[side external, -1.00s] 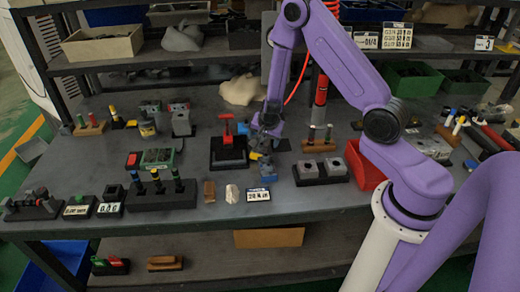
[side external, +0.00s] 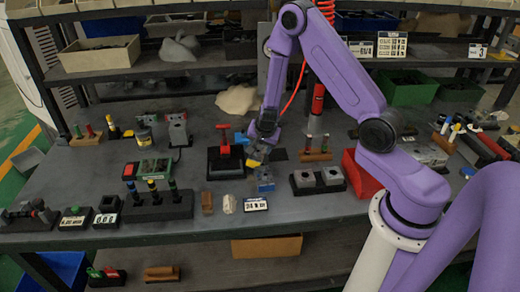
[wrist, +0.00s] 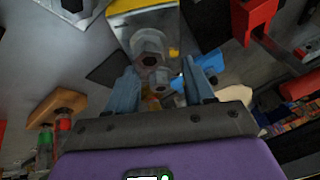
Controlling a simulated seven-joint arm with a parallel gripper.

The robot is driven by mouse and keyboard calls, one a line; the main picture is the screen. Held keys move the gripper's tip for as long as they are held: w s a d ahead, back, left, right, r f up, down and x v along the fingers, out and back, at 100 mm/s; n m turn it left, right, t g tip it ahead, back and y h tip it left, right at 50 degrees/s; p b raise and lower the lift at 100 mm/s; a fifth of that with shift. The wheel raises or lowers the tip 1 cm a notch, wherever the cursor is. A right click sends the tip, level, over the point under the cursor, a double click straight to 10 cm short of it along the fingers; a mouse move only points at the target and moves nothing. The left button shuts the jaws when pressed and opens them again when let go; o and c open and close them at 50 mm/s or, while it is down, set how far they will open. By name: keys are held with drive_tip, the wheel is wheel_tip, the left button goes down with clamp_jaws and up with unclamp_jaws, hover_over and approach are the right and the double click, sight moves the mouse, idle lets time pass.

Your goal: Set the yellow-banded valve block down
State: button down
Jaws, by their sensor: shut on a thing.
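My gripper (side external: 261,142) points down over the middle of the bench, beside the red-handled fixture. It is shut on the yellow-banded valve block (side external: 256,155), which is small and dark in the side view. In the wrist view the grey block (wrist: 142,22), with a hex nut and a yellow edge, sits at the fingertips of my gripper (wrist: 161,84). A blue-marked block (side external: 264,179) stands on the bench just below and in front of the held one. Whether the held block touches anything beneath it is hard to tell.
The red-handled fixture (side external: 225,162) stands close on the left. A dark double-socket base (side external: 317,180) is on the right, with a red bin (side external: 361,174) beyond it. A number card (side external: 255,205) lies in front. Bare bench shows left of the fixture.

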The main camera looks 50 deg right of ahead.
wheel_tip(320, 180, up, 9)
drive_tip(key=shift+f, duration=0.1)
drive_tip(key=shift+a+r+n, duration=0.2)
drive_tip(key=shift+r+n, duration=0.05)
drive_tip(key=shift+n, duration=0.05)
drive_tip(key=s+a+r+n+y, duration=0.25)
drive_tip(key=a+n, duration=0.35)
drive_tip(key=n, duration=0.5)
drive_tip(key=s+a+r+n+y, duration=0.1)
drive_tip(key=s+a+n+y, duration=0.4)
drive_tip(key=n, duration=0.6)
drive_tip(key=g+h, duration=0.1)
hover_over(220, 169)
wheel_tip(220, 169, down, 9)
drive_tip(key=shift+d+f, duration=0.1)
drive_tip(key=shift+f, duration=1.7)
